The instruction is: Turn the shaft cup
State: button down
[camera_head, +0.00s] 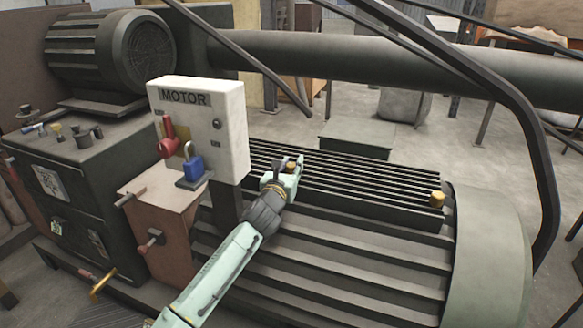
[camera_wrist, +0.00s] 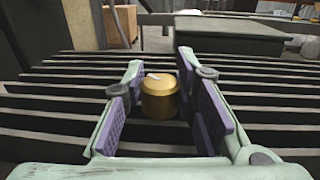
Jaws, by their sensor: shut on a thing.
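A brass-coloured shaft cup (camera_wrist: 159,98) stands upright on the dark ribbed top of the machine, between the purple-padded fingers of my gripper (camera_wrist: 160,84) in the wrist view. My gripper is shut on this cup, with one finger on its left and one on its right. In the head view my gripper (camera_head: 289,170) is low over the ribs, right of the white MOTOR box, and mostly hides the cup. A second brass cup (camera_head: 437,199) stands free at the right end of the ribs.
The white MOTOR box (camera_head: 205,125) stands just left of my gripper, with a red handle (camera_head: 167,140) and a blue padlock (camera_head: 193,166) on its front. A thick grey pipe (camera_head: 350,58) and a dark bent rail (camera_head: 520,120) run behind and to the right.

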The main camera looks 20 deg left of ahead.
jog(key=m+h+b, duration=0.2)
jog(key=m+h, duration=0.1)
jog(key=h, duration=0.1)
jog(key=shift+a+f+h, duration=0.1)
jog(key=shift+a+h, duration=0.05)
jog(key=shift+h, duration=0.15)
jog(key=shift+m+g+h+b, duration=0.4)
jog(key=shift+m+h, duration=0.1)
jog(key=shift+h, duration=0.3)
jog(key=shift+r+m+h, duration=0.25)
jog(key=shift+m+h, duration=0.05)
jog(key=c, duration=1.3)
grip_release()
jog(key=shift+f, duration=0.1)
